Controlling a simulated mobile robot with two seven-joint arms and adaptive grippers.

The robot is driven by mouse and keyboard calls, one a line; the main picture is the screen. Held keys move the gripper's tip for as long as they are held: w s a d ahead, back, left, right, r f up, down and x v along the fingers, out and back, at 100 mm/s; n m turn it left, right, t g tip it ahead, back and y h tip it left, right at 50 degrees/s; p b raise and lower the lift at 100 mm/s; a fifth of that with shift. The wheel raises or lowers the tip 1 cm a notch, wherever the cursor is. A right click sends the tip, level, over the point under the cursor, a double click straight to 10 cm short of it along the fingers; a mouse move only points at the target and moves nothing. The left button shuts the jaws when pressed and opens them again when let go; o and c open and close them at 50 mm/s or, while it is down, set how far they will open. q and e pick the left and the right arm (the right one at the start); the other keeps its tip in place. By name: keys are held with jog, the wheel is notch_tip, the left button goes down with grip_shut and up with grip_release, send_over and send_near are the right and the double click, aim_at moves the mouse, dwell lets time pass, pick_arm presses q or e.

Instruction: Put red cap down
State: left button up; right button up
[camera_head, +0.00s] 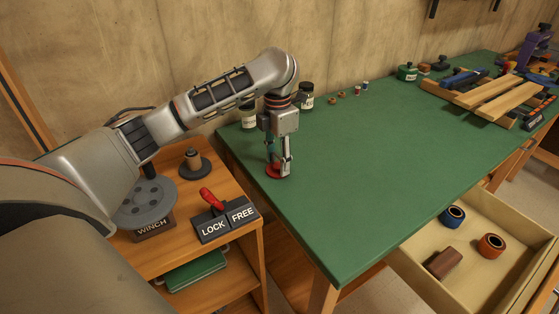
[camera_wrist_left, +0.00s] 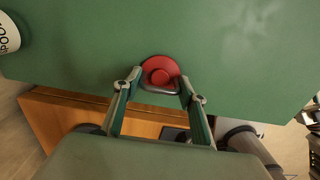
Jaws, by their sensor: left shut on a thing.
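My left gripper (camera_head: 279,170) points straight down at the near-left part of the green bench top (camera_head: 370,160). It is shut on the red cap (camera_head: 272,171), which shows low between the fingers, at or just above the green surface; I cannot tell if it touches. In the left wrist view the red cap (camera_wrist_left: 160,72) is a round disc with a raised knob, between the fingertips (camera_wrist_left: 162,88) and over green near the bench edge. My right gripper does not show.
Two dark-lidded jars, one nearer my arm (camera_head: 249,117) and one beside it (camera_head: 306,97), stand at the back edge. A winch (camera_head: 148,205) and a red-handled LOCK/FREE lever (camera_head: 212,199) are at left. An open drawer (camera_head: 480,240) holds several items. The middle bench is clear.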

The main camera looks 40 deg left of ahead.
pick_arm(q)
jog(key=shift+r, duration=0.2)
jog(key=shift+f, duration=0.15)
jog(key=o, duration=1)
